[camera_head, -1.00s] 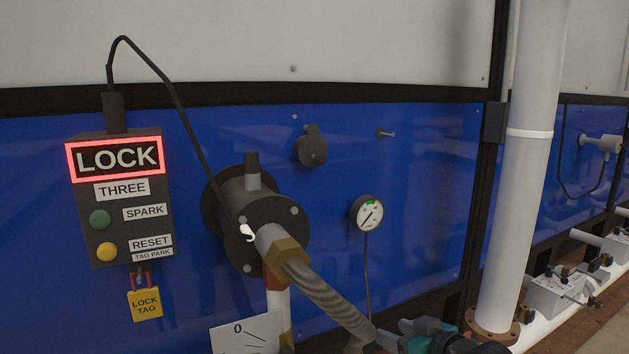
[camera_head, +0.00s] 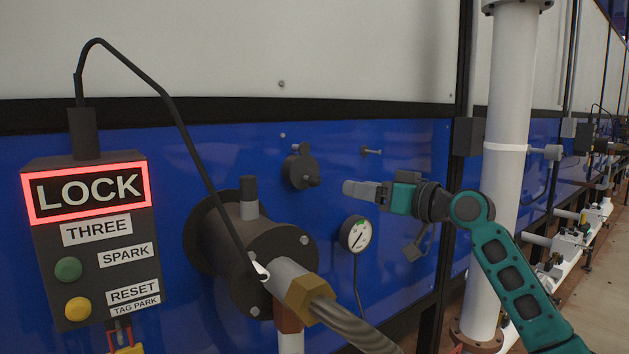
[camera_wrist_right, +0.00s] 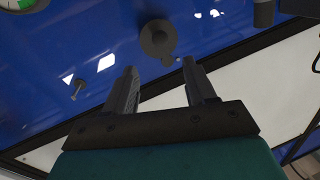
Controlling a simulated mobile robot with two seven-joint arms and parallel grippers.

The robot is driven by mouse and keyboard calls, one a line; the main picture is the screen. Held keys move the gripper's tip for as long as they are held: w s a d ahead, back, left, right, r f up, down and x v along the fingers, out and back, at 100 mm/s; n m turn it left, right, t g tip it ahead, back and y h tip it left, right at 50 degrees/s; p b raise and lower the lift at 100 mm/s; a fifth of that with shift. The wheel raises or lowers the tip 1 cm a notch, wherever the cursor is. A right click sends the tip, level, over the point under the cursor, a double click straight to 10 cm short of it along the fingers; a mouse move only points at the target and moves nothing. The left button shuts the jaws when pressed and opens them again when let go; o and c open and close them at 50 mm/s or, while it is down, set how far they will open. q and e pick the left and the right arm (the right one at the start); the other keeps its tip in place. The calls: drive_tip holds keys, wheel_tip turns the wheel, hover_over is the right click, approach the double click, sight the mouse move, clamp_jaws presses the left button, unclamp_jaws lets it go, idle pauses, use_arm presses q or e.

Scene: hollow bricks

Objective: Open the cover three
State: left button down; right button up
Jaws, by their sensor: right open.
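The cover (camera_head: 300,170) is a small dark round disc with a knob, on the blue panel above and right of the burner. It also shows in the wrist view (camera_wrist_right: 157,40), ahead of the fingers. My right gripper (camera_head: 350,188) comes in from the right, its fingers pointing left at the cover with a gap between. In the wrist view my right gripper (camera_wrist_right: 160,82) is open and empty. The control box (camera_head: 90,240) labelled THREE, with a lit LOCK sign, hangs at left. My left gripper is not in view.
The burner (camera_head: 260,240) with a brass nut and braided hose juts out below the cover. A pressure gauge (camera_head: 355,234) sits below my right gripper. A small peg (camera_head: 371,151) sticks out right of the cover. A white vertical pipe (camera_head: 508,120) stands at right.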

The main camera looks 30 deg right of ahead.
sight(320, 181)
drive_tip(key=p+x, duration=0.2)
drive_tip(key=x, duration=0.8)
drive_tip(key=shift+w, duration=0.2)
drive_tip(key=shift+w+a, duration=0.15)
drive_tip(key=shift+w, duration=0.4)
drive_tip(key=shift+c, duration=0.4)
drive_tip(key=c, duration=0.9)
clamp_jaws()
